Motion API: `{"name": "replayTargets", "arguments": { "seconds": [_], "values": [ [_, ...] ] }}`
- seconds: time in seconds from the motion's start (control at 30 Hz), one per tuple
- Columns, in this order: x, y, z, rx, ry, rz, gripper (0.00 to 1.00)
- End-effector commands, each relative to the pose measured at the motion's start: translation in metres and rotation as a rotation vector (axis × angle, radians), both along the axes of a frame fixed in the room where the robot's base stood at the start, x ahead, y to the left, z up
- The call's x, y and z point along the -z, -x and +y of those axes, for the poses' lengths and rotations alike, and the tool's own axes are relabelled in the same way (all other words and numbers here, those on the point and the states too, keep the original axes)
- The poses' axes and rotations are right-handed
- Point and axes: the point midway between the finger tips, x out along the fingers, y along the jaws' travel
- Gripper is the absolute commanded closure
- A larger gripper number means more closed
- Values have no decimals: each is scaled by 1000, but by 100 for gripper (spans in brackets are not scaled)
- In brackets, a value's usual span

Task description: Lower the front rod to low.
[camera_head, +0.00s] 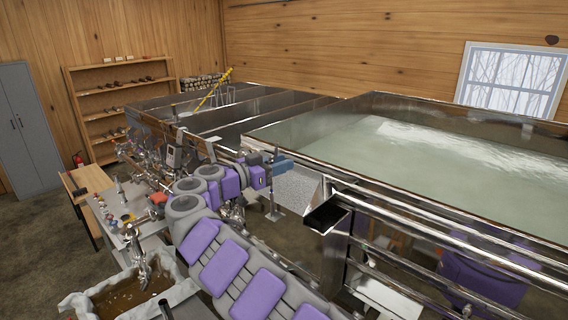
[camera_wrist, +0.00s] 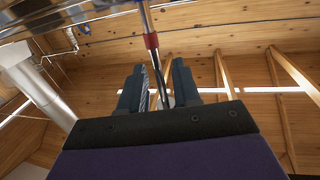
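A thin metal rod with a red band (camera_wrist: 151,41) comes down from the top of the wrist view and runs between my gripper's fingers. My gripper (camera_wrist: 159,82) has its two blue-grey fingers spread apart, one on each side of the rod, with gaps visible. In the head view my gripper (camera_head: 282,164) is at the near edge of the metal evaporator pans (camera_head: 316,161). A thin upright rod (camera_head: 273,192) shows just below it there. I cannot tell whether this is the same rod, or whether a finger touches it.
A large liquid-filled pan (camera_head: 440,205) with metal rails (camera_head: 450,235) fills the right. A black scoop-like tray (camera_head: 325,216) juts out near my arm. A steel table (camera_head: 150,240) with small items and a lined bin (camera_head: 85,303) stand at left. Floor is free farther left.

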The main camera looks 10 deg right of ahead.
Motion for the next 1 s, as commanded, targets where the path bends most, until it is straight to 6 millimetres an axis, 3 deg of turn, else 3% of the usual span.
{"name": "replayTargets", "arguments": {
  "seconds": [0.27,0.73,1.0],
  "values": [
    [-1,2,2,-1,1,-2,100],
    [0,3,-2,2,1,-3,100],
    [18,3,-3,2,-1,-4,100]
  ]
}}
